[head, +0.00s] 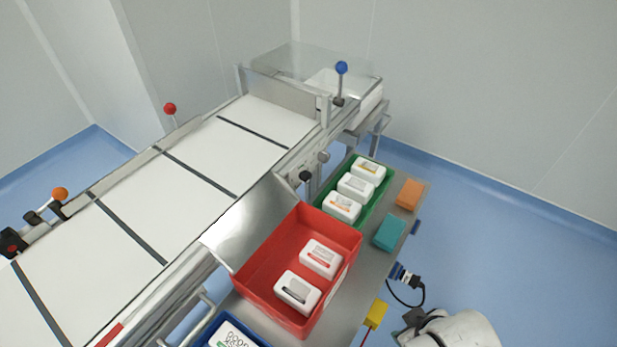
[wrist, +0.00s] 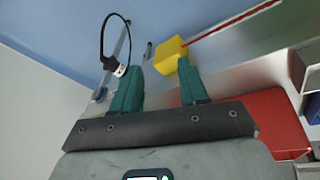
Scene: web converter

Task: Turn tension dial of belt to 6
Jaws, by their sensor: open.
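The conveyor belt (head: 150,225) runs diagonally through the head view, white with dark cross bars. On its right side frame are a black knob (head: 305,176) and a grey round knob (head: 323,157). I cannot tell which is the tension dial, and no numbers are readable. My gripper (wrist: 160,68) shows two teal fingers spread apart with nothing held between them. In the head view my gripper (head: 414,318) is low at the right, beside the side table and well away from the knobs.
A red bin (head: 258,262) with white boxes, a green tray (head: 381,194) and a blue bin (head: 200,342) stand beside the belt. A yellow block (head: 376,313) is near my gripper; it also shows by the right finger (wrist: 170,54). A black cable (head: 408,303) hangs from the table edge.

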